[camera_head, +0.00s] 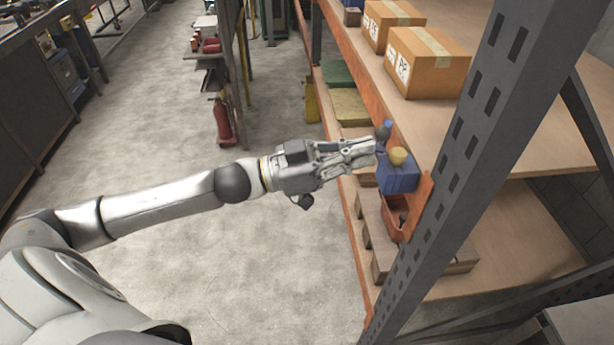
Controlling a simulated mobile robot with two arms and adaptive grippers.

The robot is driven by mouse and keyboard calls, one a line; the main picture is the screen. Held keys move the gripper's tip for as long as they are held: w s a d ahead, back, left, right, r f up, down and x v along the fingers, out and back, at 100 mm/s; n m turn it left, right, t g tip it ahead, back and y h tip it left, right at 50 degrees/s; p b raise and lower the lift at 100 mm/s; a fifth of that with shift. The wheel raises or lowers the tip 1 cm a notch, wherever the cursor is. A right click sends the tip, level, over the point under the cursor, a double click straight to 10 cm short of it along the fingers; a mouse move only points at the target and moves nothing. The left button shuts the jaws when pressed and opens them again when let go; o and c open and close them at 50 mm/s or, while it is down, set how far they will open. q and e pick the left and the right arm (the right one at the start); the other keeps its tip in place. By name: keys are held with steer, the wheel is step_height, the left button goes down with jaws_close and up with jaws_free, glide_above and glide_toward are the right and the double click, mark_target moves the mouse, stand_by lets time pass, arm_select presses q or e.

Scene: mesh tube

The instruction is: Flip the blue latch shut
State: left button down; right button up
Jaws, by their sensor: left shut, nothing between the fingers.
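A blue block (400,178) with a yellow round knob (398,156) on top is mounted at the rack's orange front beam. A small blue upright piece (386,128) with a dark rounded part shows just behind it. I cannot tell which blue part is the latch, or its exact position. My left gripper (374,148) reaches in from the left, shut and empty. Its fingertips are beside the blue block and the small blue piece, and I cannot tell whether they touch. My right gripper is not in view.
A grey slotted rack post (460,150) stands close on the right. Cardboard boxes (428,62) sit on the upper shelf. An orange-red bin (396,219) is below the blue block. A red extinguisher (222,122) stands farther back. The concrete floor (270,270) is clear on the left.

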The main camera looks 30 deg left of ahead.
arm_select(q)
steer(key=s+a+f+b, duration=0.2)
steer(key=s+a, duration=0.3)
steer(key=s, duration=0.1)
steer(key=shift+s+f, duration=0.15)
steer(key=shift+s, duration=0.25)
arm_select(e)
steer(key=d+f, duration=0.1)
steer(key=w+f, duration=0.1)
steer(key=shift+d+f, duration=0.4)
arm_select(q)
steer(key=shift+s+a, duration=0.1)
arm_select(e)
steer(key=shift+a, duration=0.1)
